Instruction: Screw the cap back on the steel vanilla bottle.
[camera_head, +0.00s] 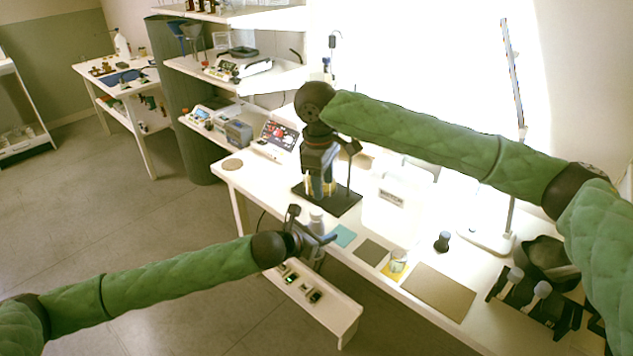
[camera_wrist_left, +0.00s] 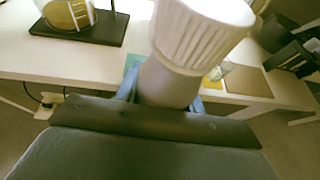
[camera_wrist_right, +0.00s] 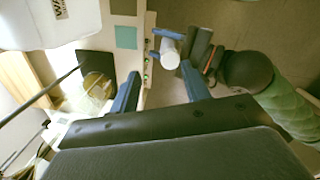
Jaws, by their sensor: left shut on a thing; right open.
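The grey steel bottle (camera_wrist_left: 170,85) is gripped around its body by my left gripper (camera_head: 320,240), in front of the table's edge. A white ribbed cap (camera_wrist_left: 203,30) sits on top of the bottle in the left wrist view. How tightly it is seated cannot be told. The bottle also shows, small and pale, in the head view (camera_head: 316,217) and, with its cap toward the camera, in the right wrist view (camera_wrist_right: 170,55). My right gripper (camera_wrist_right: 160,88) is open and empty, pointing down, higher and farther back, apart from the bottle. The bottle's lettering is not visible.
On the table are a black stand (camera_head: 345,203) with an amber vessel, a white labelled box (camera_head: 385,218), a teal mat (camera_head: 342,236), a grey mat (camera_head: 372,251), a jar (camera_head: 397,261) on yellow, and a brown mat (camera_head: 440,291). A black rack (camera_head: 530,305) stands at right.

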